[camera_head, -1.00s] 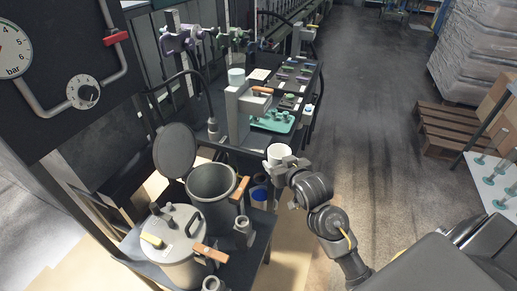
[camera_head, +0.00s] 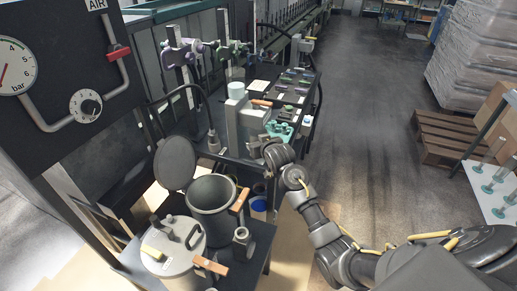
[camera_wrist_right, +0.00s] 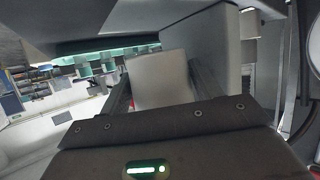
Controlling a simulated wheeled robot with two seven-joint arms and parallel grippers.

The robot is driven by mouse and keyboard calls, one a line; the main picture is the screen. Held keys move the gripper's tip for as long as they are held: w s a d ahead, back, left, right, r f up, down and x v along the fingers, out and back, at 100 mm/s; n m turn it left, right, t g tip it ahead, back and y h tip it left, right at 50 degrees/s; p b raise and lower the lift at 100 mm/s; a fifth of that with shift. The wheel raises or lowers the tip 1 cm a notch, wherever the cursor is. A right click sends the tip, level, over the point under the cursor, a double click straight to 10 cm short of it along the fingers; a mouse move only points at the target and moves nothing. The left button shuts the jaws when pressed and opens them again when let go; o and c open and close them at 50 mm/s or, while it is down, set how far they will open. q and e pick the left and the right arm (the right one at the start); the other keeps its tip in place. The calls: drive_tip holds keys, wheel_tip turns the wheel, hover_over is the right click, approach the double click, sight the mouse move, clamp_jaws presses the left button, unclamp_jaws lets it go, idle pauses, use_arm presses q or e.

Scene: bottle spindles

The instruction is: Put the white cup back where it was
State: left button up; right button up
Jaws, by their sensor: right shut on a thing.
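The white cup (camera_wrist_right: 160,80) shows in the right wrist view as a pale shape between the two fingers of my right gripper (camera_wrist_right: 162,92). The gripper is shut on it. In the head view my right gripper (camera_head: 264,148) is beside the front of the grey bench machine (camera_head: 246,125), near the teal tray (camera_head: 279,130). The cup is hidden there behind my wrist. I cannot tell whether the cup touches a surface. My left gripper is not in view.
An open dark pot (camera_head: 212,207) and a lidded pot (camera_head: 172,255) stand on a low table in front. The grey machine's upright and the wooden-handled lever (camera_head: 262,103) are close to my gripper. Open floor (camera_head: 365,140) lies to the right.

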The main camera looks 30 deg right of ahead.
drive_tip(key=shift+f, duration=1.75)
drive_tip(key=shift+f, duration=0.15)
drive_tip(key=o, duration=0.8)
drive_tip(key=shift+r, duration=0.2)
drive_tip(key=v, duration=1.2)
